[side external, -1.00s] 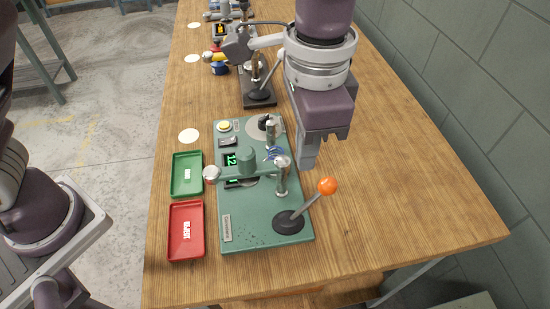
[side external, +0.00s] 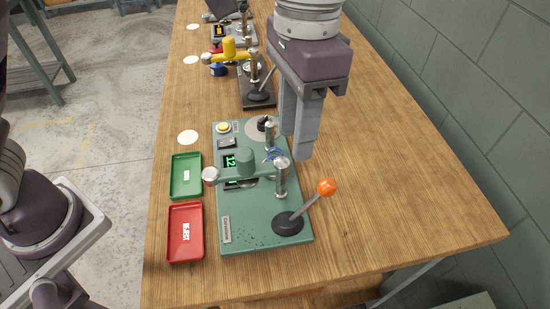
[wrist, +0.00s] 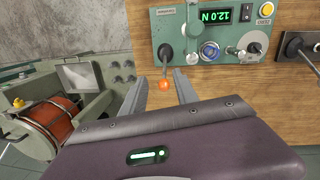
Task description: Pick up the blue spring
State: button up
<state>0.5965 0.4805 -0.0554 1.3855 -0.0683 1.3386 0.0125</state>
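The small blue spring (side external: 273,155) is on the green coiler machine (side external: 265,220), beside the upright metal posts. A blue ring-shaped part, likely the spring, shows in the wrist view (wrist: 209,52), but its details are too small to tell. My gripper (side external: 295,142) is above the machine's right edge, to the right of the spring in the side view. Its two fingers are apart with nothing between them. In the wrist view my gripper (wrist: 161,75) points toward the machine, and the orange lever knob (wrist: 164,85) appears between the fingers, at a depth I cannot tell.
The lever with its orange knob (side external: 326,187) sticks up at the machine's front right. A green tray (side external: 187,190) and a red REJECT tray (side external: 186,250) lie to the left. A yellow-armed machine (side external: 230,49) stands farther back. The table's right side is clear.

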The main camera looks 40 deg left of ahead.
jog(key=a+f+n+g+h, duration=0.2)
jog(key=a+n+g+h, duration=0.15)
jog(key=n, duration=0.35)
notch_tip(320, 180, up, 3)
jog(key=n+t+h, duration=0.4)
jog(key=n+h, duration=0.5)
jog(key=n, duration=0.8)
send_over(268, 153)
jog(key=s+a, duration=0.1)
jog(key=a, duration=0.2)
jog(key=w+a+f+n+t, duration=0.1)
jog(key=a+f+n+t, duration=0.1)
jog(key=a+n, duration=0.1)
jog(key=shift+h, duration=0.25)
jog(key=f, duration=1.1)
jog(key=d+f, duration=0.1)
jog(key=f, duration=0.5)
jog(key=shift+w, duration=0.1)
jog(key=shift+d+f+m, duration=0.25)
jog(key=shift+f+m, duration=0.05)
jog(key=x, duration=0.6)
jog(key=shift+d+f, duration=0.1)
jog(key=shift+d, duration=0.1)
grip_shut()
